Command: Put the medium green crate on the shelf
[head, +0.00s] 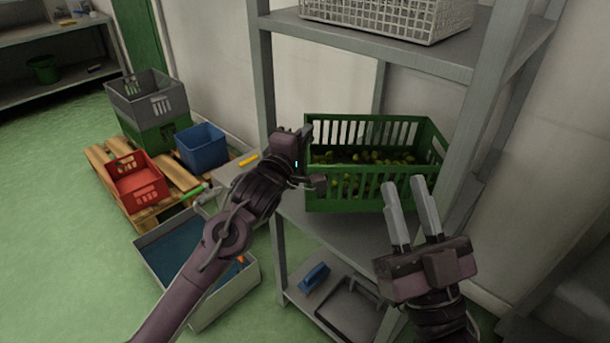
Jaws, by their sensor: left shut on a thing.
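A green slatted crate (352,190) with green olives in it sits level on the middle board of the grey shelf (345,235). My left gripper (306,155) is at the crate's left end and shut on it; the fingertips are partly hidden. My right gripper (404,181) is in front of the crate's right part, its two fingers apart and nothing between them. Another green crate (158,139) is under a grey crate on the pallet. I cannot tell from size alone which is the medium one.
A white basket (390,17) stands on the upper board. The lower board holds a blue brush-like item (314,277) and a grey tray (349,310). A pallet (100,161) at left bears red (137,184), blue (201,150) and grey (147,97) crates. A grey bin (222,297) stands on the floor.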

